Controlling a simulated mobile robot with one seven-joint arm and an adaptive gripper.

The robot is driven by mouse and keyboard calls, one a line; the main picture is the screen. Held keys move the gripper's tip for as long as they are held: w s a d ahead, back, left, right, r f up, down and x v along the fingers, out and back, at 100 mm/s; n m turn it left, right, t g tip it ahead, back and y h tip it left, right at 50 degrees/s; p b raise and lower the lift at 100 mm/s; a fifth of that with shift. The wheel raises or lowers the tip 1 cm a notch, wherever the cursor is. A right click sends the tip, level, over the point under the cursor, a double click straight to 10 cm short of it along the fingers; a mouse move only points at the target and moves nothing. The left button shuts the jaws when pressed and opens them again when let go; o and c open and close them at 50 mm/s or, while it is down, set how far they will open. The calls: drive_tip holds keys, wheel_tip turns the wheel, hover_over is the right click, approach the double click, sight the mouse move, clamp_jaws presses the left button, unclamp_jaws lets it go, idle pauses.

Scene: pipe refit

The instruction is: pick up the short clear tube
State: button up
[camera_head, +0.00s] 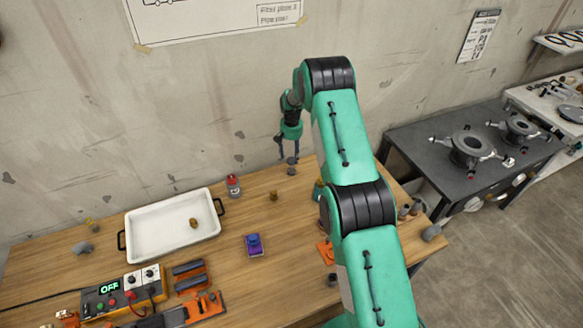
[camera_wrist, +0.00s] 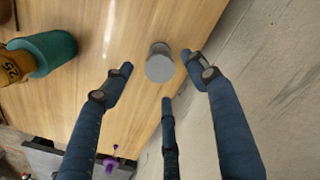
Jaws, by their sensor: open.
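My gripper (camera_head: 279,150) hangs open above the back of the wooden table. In the wrist view its three dark blue fingers (camera_wrist: 158,78) are spread around a short grey cylinder (camera_wrist: 160,66) seen almost end-on, with no clear contact. The same short piece appears just below my fingers in the head view (camera_head: 291,167). It looks grey and smooth; I cannot tell whether it is clear. No other piece can be surely told as the short clear tube.
A teal cylinder (camera_wrist: 52,50) with a brown end lies left in the wrist view. The wall is close behind the gripper. A white tray (camera_head: 150,250), a red-capped bottle (camera_head: 233,186), a small brown piece (camera_head: 273,196) and a purple-blue block (camera_head: 254,246) are on the table.

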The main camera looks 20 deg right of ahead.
sight(292, 160)
drive_tip(key=shift+f, duration=0.6)
drive_tip(key=shift+f, duration=0.15)
drive_tip(key=shift+f, duration=2.45)
drive_tip(key=shift+c, duration=0.2)
drive_tip(key=c, duration=1.3)
